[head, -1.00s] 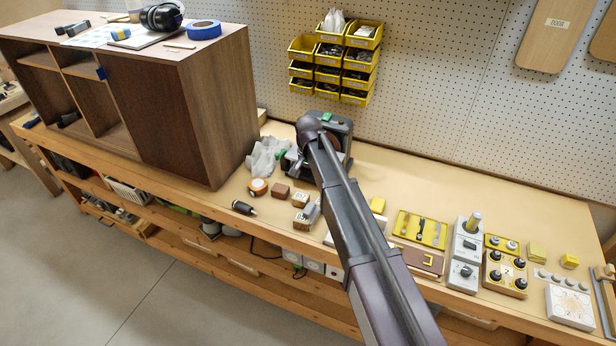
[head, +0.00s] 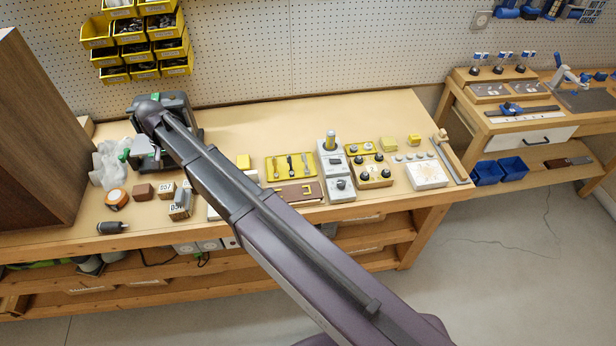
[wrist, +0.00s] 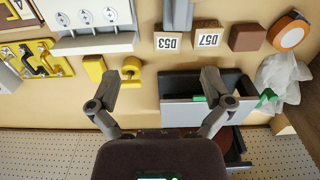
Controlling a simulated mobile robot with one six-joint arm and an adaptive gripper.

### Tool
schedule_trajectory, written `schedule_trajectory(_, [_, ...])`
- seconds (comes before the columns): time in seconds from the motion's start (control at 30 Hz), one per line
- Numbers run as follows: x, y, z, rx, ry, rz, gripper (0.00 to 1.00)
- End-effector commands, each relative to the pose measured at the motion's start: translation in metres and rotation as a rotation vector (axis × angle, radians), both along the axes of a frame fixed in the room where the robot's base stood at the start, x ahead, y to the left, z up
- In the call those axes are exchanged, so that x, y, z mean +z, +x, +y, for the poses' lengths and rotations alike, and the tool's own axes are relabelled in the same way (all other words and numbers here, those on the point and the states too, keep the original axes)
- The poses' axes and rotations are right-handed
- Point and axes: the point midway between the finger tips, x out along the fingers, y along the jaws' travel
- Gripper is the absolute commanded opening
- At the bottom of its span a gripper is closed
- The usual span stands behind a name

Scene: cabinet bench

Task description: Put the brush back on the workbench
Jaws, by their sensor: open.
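I cannot identify the brush with certainty. A dark brown, flat, elongated object (head: 567,161) that may be a brush lies on the lower shelf of the right-hand bench in the head view. The workbench (head: 340,115) has a tan top. My gripper (wrist: 158,86) is open and empty in the wrist view, its two fingers wide apart above the bench top. A yellow part (wrist: 132,70) and a grey drawer front (wrist: 204,112) show between and below the fingers. In the head view my arm hides the fingers, with its end in front of a dark drawer unit (head: 180,108).
Blocks (head: 167,190), an orange-rimmed roll (head: 116,198), a yellow tray (head: 290,168), knob boxes (head: 371,170) and a white panel (head: 427,174) crowd the bench front. Blue bins (head: 500,170) sit beside the brown object.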

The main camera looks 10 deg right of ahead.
Motion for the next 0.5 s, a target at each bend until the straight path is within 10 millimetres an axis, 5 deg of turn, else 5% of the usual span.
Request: schedule_trajectory(0.5, [0.000,-0.056,-0.222,0.028,-0.001,0.001,1.00])
